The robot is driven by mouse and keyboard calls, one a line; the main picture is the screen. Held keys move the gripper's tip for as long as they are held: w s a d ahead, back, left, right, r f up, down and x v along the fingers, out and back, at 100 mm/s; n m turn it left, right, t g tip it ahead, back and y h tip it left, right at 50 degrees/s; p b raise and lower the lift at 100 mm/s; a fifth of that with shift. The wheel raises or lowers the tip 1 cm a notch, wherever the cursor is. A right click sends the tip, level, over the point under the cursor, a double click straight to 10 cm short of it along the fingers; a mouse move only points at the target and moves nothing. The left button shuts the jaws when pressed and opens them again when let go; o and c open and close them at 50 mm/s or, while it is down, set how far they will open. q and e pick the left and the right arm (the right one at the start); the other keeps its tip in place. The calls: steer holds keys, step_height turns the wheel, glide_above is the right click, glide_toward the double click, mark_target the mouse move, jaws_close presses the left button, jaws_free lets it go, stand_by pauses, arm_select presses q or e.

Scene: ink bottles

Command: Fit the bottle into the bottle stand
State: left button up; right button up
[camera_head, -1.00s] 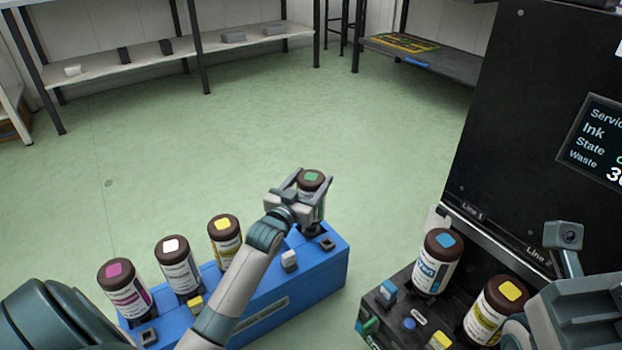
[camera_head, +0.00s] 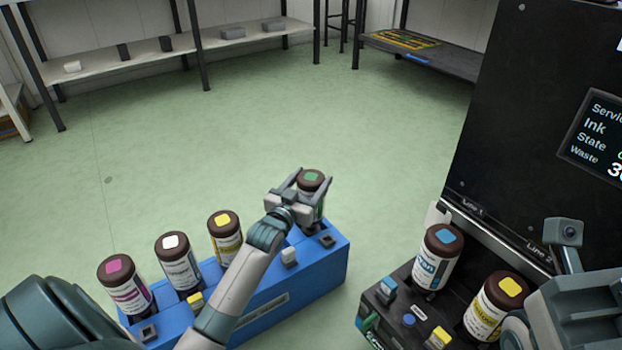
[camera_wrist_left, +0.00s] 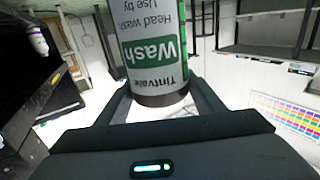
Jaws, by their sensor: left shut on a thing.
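The bottle (camera_head: 320,208) has a brown cap with a green square. Its green "Wash" label (camera_wrist_left: 152,48) shows upside down in the left wrist view. My left gripper (camera_head: 298,190) is shut around its upper part. The bottle is about upright over the right end of the blue stand (camera_head: 270,320); its base is partly hidden, and I cannot tell if it is seated. Magenta (camera_head: 128,292), white (camera_head: 180,265) and yellow-capped (camera_head: 225,235) bottles stand in the blue stand. My right gripper (camera_head: 585,315) is at the lower right edge; its fingers are not clear.
A dark machine (camera_head: 540,130) with a screen stands at the right. Its black tray (camera_head: 400,322) holds a blue-capped bottle (camera_head: 437,260) and a yellow-capped bottle (camera_head: 490,310). Shelves (camera_head: 190,50) line the back wall. The green floor (camera_head: 250,120) beyond the stand is clear.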

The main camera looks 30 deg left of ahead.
arm_select(q)
steer(key=shift+f, duration=0.5)
stand_by(0.4)
steer(key=shift+f, duration=0.2)
stand_by(0.3)
steer(key=o, duration=2)
steer(key=shift+c, duration=0.2)
steer(key=shift+f, duration=0.15)
